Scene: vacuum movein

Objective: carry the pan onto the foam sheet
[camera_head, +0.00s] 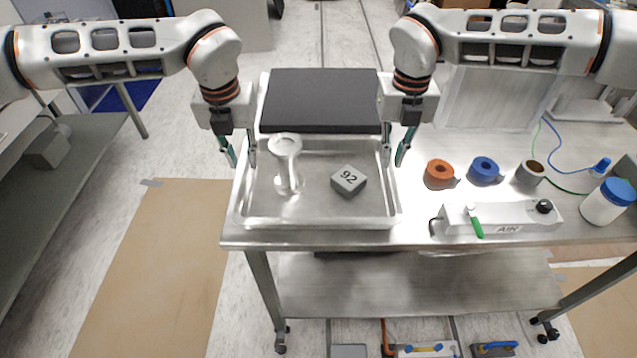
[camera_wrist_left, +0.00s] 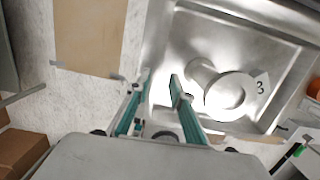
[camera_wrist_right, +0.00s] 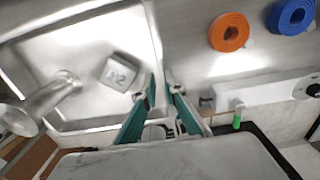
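The pan (camera_head: 318,222) is a shallow metal tray that appears to rest on the steel table. The foam sheet (camera_head: 320,100) is a dark slab directly behind the pan. My left gripper (camera_head: 240,158) is open at the pan's left rim, and its fingers (camera_wrist_left: 160,82) are apart on either side of the rim. My right gripper (camera_head: 395,158) is open at the right rim, with its fingers (camera_wrist_right: 161,84) likewise apart around it. Contact with the rim cannot be told.
The table's front edge (camera_head: 420,243) runs close before the pan.

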